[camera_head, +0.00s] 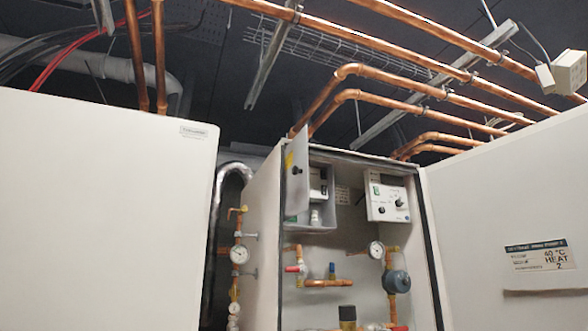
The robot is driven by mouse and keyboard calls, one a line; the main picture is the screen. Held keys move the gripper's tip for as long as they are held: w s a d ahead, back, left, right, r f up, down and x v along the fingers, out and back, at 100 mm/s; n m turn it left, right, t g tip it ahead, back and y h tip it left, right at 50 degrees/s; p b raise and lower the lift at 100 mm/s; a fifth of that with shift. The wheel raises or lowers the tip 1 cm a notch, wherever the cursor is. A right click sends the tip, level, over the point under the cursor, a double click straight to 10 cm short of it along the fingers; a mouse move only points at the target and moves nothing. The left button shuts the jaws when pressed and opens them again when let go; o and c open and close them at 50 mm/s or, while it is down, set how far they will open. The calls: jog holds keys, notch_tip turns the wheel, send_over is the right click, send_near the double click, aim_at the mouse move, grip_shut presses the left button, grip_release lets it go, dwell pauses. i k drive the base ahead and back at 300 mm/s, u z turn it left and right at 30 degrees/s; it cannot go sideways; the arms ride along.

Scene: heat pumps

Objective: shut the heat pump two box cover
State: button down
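The heat pump two cabinet (264,240) is the white cabinet in the middle, open at the front. Inside at its upper left is a small box (329,172) with grey devices in it. A narrow white cover (298,195) with a black knob and a yellow sticker stands swung open at the box's left side, seen at a steep angle. My gripper is not in view.
A large white cabinet (110,210) fills the left. Gauges, valves and copper pipes (325,283) fill the cabinet's lower part. A control unit (388,200) sits right of the small box. Copper pipes (390,85) run overhead. A gauge pipe (238,254) stands left of the open cabinet.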

aim_at(296, 193)
jog(key=u, duration=0.7)
jog(key=i, duration=0.9)
jog(key=z, duration=0.1)
